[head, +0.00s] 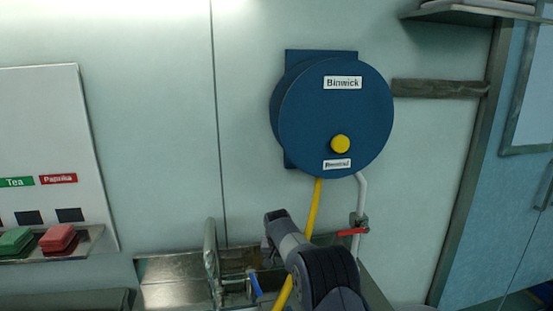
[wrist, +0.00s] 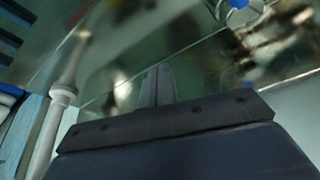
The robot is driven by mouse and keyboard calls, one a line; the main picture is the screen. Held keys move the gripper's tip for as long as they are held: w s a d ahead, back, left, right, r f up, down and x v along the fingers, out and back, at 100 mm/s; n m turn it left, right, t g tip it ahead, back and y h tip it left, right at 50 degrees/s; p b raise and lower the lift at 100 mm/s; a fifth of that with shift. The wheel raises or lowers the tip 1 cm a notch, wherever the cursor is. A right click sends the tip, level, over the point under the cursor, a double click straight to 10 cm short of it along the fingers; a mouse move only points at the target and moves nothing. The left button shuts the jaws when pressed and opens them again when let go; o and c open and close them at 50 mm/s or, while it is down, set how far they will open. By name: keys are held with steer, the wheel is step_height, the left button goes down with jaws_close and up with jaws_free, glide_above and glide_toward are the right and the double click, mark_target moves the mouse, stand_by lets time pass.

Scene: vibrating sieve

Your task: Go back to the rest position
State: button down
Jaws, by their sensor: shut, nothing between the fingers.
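My gripper (wrist: 157,76) shows in the wrist view with its two narrow fingers together and nothing between them. It points toward a shiny metal surface (wrist: 195,70). In the head view my dark grey arm reaches forward at the bottom centre, in front of the wall, and hides the gripper itself.
A blue round unit (head: 300,115) labelled Binwick, with a yellow knob (head: 340,144), hangs on the wall. A yellow hose (head: 314,205) and a white pipe with a red-handled valve (head: 352,232) run down beside my arm. Green (head: 14,240) and red (head: 58,237) blocks sit on a left ledge.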

steer(key=shift+w+d+r, duration=0.1)
steer(key=shift+w+d, duration=0.05)
steer(key=shift+w, duration=1.15)
steer(key=shift+d, duration=0.15)
